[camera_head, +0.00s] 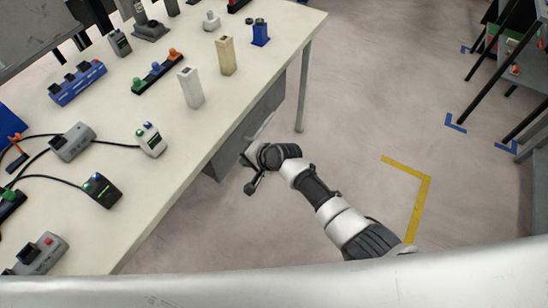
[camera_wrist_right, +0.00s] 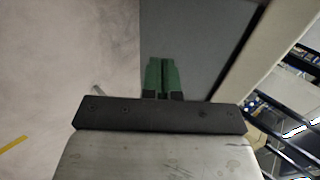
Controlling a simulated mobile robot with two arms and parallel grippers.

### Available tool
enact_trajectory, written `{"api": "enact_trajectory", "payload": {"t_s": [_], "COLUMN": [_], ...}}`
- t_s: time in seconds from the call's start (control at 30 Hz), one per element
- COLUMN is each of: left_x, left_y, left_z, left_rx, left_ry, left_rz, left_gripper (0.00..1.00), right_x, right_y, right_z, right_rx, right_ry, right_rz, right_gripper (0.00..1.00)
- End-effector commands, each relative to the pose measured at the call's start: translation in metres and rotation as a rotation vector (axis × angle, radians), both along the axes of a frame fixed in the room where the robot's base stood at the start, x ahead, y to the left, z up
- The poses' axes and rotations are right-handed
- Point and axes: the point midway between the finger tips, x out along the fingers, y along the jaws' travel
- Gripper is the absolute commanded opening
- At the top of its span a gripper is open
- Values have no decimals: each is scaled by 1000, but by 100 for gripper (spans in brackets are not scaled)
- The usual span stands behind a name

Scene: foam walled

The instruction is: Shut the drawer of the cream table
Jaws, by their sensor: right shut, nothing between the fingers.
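The cream table (camera_head: 225,110) fills the left of the head view. Its grey drawer unit (camera_head: 268,107) hangs under the table's right edge, and a pale strip, perhaps its handle, shows beside my gripper. How far the drawer stands out is hard to tell. My right gripper (camera_head: 247,161) is at the near part of the grey unit, below the table top. In the wrist view its green fingers (camera_wrist_right: 162,76) are together and empty, in front of the grey drawer surface (camera_wrist_right: 190,32). Whether they touch it is unclear. My left gripper is out of view.
On the table top stand a cream block (camera_head: 226,56), a white block (camera_head: 190,88), a blue holder (camera_head: 260,33) and several switch boxes with cables. The floor right of the table is clear, with a yellow corner mark (camera_head: 427,190). A dark rack (camera_head: 490,75) stands far right.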

Motion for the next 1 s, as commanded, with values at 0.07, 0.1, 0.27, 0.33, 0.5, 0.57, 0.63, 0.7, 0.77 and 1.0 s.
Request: {"api": "enact_trajectory", "payload": {"t_s": [0.07,0.1,0.27,0.33,0.5,0.57,0.63,0.7,0.77,1.0], "left_x": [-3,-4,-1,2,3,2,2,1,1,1], "left_y": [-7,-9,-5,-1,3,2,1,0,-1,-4], "left_z": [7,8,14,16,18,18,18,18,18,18], "left_rx": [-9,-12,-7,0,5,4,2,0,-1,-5], "left_ry": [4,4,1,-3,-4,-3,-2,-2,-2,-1], "left_rz": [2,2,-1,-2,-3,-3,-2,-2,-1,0], "left_gripper": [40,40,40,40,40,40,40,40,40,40], "right_x": [-6,-8,-20,-25,-33,-35,-36,-37,-37,-48], "right_y": [-9,-13,-31,-38,-50,-53,-54,-55,-55,-74], "right_z": [11,15,33,41,53,56,58,58,58,15], "right_rx": [-1,-1,-3,-2,-3,-4,-2,-3,-3,-80], "right_ry": [-2,-2,-1,1,1,1,2,2,2,4], "right_rz": [-1,-1,0,-1,0,0,0,0,0,-8], "right_gripper": [0,0,0,0,0,0,0,0,0,0]}}
